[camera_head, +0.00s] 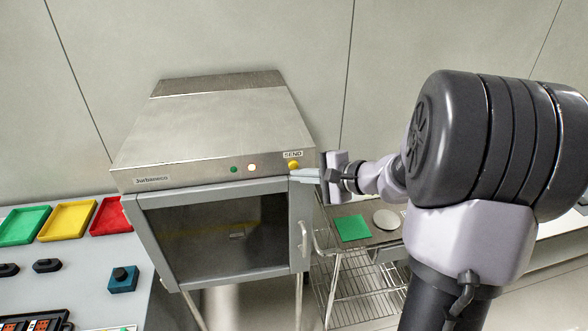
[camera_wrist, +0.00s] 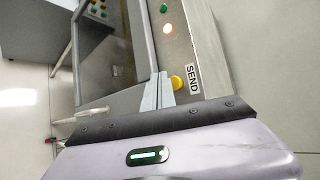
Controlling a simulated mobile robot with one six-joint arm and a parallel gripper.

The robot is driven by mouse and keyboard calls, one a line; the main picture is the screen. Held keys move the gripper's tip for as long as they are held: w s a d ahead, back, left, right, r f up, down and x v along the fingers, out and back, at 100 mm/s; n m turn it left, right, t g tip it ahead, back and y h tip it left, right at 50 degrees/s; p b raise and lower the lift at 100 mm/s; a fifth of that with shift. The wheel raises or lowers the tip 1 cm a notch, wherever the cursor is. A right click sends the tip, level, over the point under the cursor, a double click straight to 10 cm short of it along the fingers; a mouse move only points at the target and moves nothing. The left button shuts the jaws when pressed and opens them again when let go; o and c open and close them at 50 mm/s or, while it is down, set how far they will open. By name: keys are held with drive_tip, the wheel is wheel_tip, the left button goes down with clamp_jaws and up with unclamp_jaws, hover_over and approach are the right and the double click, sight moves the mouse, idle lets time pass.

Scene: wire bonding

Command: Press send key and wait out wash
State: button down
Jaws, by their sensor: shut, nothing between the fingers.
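The washer (camera_head: 215,135) is a stainless box on legs with a grey-framed glass door (camera_head: 222,238), which looks shut. Its front panel carries a yellow key (camera_head: 293,165) under a SEND label (camera_head: 293,154). To the left of the key are a lit, pale reddish lamp (camera_head: 252,167) and a green lamp (camera_head: 234,169). My gripper (camera_head: 296,175) is shut and empty, with its tips just beside and below the key. In the wrist view the fingertips (camera_wrist: 158,80) lie next to the yellow key (camera_wrist: 177,83); I cannot tell whether they touch it.
Green (camera_head: 25,226), yellow (camera_head: 67,221) and red trays (camera_head: 108,216) sit on the left bench with a blue block (camera_head: 123,279). A wire rack cart (camera_head: 352,285) to the right holds a green cloth (camera_head: 352,228) and a white disc (camera_head: 386,219). The door handle (camera_head: 303,239) stands below my gripper.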

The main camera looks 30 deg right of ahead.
drive_tip(key=s+b, duration=0.1)
drive_tip(key=s, duration=0.1)
drive_tip(key=s+a+b, duration=0.1)
drive_tip(key=s, duration=0.1)
drive_tip(key=shift+s+a, duration=0.2)
drive_tip(key=shift+s, duration=0.2)
idle(0.7)
drive_tip(key=s+a+f+n+g+b, duration=0.35)
drive_tip(key=s+a+f+b, duration=0.2)
drive_tip(key=a, duration=0.35)
drive_tip(key=s+a+f+n+g+b, duration=0.3)
drive_tip(key=s+a+f+n+b, duration=0.3)
drive_tip(key=a, duration=0.3)
drive_tip(key=s+f+n+h+b, duration=0.3)
drive_tip(key=s+f+b, duration=0.1)
drive_tip(key=s, duration=0.5)
drive_tip(key=shift+s+f+b, duration=0.2)
drive_tip(key=shift+s+b, duration=0.05)
drive_tip(key=shift+b, duration=0.55)
